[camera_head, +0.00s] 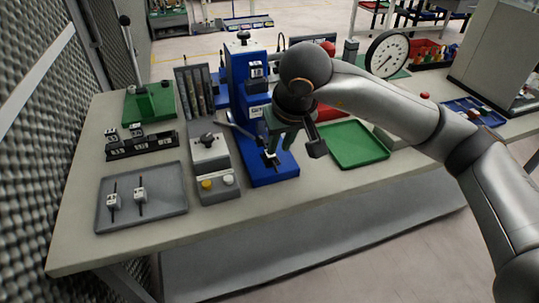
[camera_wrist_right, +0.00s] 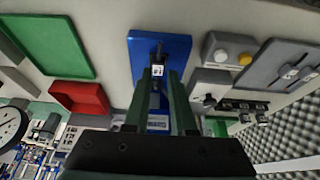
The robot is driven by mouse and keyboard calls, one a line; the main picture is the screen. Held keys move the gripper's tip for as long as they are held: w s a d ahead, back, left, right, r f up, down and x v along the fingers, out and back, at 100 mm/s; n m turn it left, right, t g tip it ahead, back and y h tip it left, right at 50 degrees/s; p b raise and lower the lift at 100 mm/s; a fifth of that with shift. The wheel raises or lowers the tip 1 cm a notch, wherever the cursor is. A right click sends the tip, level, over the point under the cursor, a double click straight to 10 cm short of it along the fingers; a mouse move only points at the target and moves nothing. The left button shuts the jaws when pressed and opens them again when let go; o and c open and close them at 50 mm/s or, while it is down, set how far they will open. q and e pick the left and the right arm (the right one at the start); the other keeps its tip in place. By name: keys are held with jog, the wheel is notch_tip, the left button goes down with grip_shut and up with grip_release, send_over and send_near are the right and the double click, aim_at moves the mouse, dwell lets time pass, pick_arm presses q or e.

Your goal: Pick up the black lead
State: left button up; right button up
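In the head view my right gripper (camera_head: 281,150) points down over the base of the blue press (camera_head: 272,178). In the right wrist view its two green fingers (camera_wrist_right: 160,72) stand apart. A small white-labelled piece with a thin black part (camera_wrist_right: 158,71) shows between and just beyond the fingertips, at the blue base (camera_wrist_right: 180,48); I cannot tell whether a finger touches it. Two small white blocks with thin black rods, a left one (camera_head: 113,201) and a right one (camera_head: 140,195), lie in the grey tray (camera_head: 165,211). I cannot tell which black piece is the lead. My left gripper is not in view.
A grey box with yellow and white buttons (camera_head: 217,184) stands between tray and press. A black rack with white blocks (camera_head: 142,146) and a green-based lever press (camera_head: 150,103) are at the left. A green tray (camera_head: 356,146) lies right of the press, with a dial gauge (camera_head: 388,54) behind.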

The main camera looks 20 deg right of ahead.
aim_at(275, 166)
jog(key=x, duration=0.7)
jog(key=shift+s+d+f, duration=0.1)
jog(key=shift+s+f, duration=0.1)
jog(key=shift+s, duration=0.15)
jog(key=shift+w+f, duration=0.2)
jog(key=shift+f, duration=0.15)
grip_shut()
